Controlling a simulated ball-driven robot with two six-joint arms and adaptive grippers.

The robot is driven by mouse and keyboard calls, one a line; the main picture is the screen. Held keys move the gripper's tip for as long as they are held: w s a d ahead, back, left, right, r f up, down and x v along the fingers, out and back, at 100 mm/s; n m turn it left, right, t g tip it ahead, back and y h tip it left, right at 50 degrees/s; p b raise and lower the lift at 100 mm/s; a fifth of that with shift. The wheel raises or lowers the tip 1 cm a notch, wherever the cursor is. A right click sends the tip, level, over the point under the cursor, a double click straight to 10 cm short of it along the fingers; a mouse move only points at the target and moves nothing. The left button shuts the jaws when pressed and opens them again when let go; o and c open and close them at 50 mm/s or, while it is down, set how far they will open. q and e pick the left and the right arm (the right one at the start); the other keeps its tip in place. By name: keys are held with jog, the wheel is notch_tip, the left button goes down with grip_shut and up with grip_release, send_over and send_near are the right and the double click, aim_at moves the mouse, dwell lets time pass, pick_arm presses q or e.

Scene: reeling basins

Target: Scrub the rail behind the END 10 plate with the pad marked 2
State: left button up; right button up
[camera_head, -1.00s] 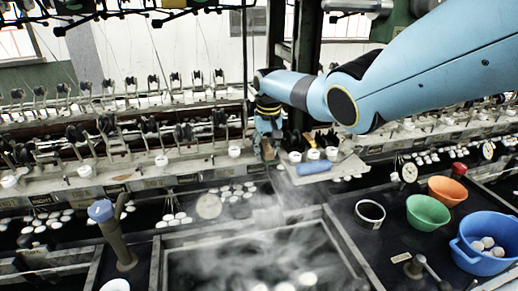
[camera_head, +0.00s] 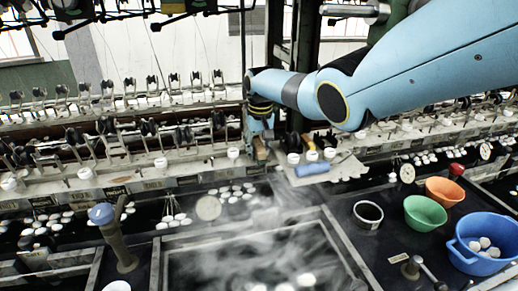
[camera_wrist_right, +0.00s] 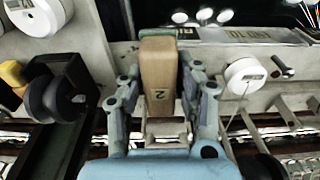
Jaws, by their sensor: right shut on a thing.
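The pad is between both fingers in the right wrist view, over the pale rail (camera_wrist_right: 215,58). A plate (camera_wrist_right: 252,36), upside down in that view and seeming to read END 10, lies to the right of the pad on the rail's edge. Whether the pad touches the rail I cannot tell. My left gripper is not in view.
White reels (camera_wrist_right: 247,76) and a black bobbin holder (camera_wrist_right: 62,98) flank the pad. A blue roll (camera_head: 312,168) lies on the ledge to its right. A steaming basin (camera_head: 270,260) is below. Green (camera_head: 425,214), orange (camera_head: 444,191) and blue (camera_head: 478,246) bowls stand at right.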

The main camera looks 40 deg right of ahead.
notch_tip(320, 180, up, 5)
jog(key=p, duration=0.4)
jog(key=shift+s+a+r+p, duration=0.1)
jog(key=shift+s+p, duration=0.25)
jog(key=shift+p, duration=0.15)
jog(key=shift+s+a+r+p, duration=0.15)
jog(key=shift+s+a+p, duration=0.2)
jog(key=shift+s, duration=0.15)
jog(key=shift+s+a+r+p, duration=0.15)
jog(key=shift+s+a+p, duration=0.15)
jog(key=shift+s, duration=0.2)
jog(key=s+a+r, duration=0.2)
jog(key=s+a, duration=0.2)
jog(key=s, duration=0.3)
jog(key=shift+s, duration=0.4)
jog(key=shift+a, duration=0.1)
